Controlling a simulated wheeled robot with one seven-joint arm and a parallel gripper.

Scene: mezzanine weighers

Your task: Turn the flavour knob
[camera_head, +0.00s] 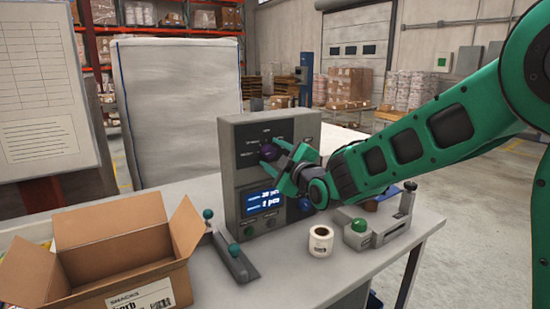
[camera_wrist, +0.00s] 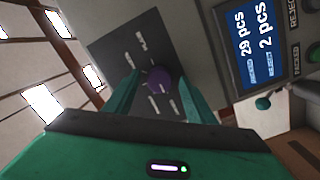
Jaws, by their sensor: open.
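The flavour knob is a round purple knob (camera_head: 269,152) on a dark panel high on the front of a grey control box (camera_head: 228,190). In the wrist view the purple knob (camera_wrist: 158,79) lies between the tips of my gripper (camera_wrist: 155,92), with labels around it too blurred to read. My gripper (camera_head: 279,160) is open, its green fingers on either side of the knob. I cannot tell whether either finger touches it.
An open cardboard box (camera_head: 120,245) stands at the left of the grey table (camera_head: 290,285). A white wrapped block (camera_head: 178,105) stands behind.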

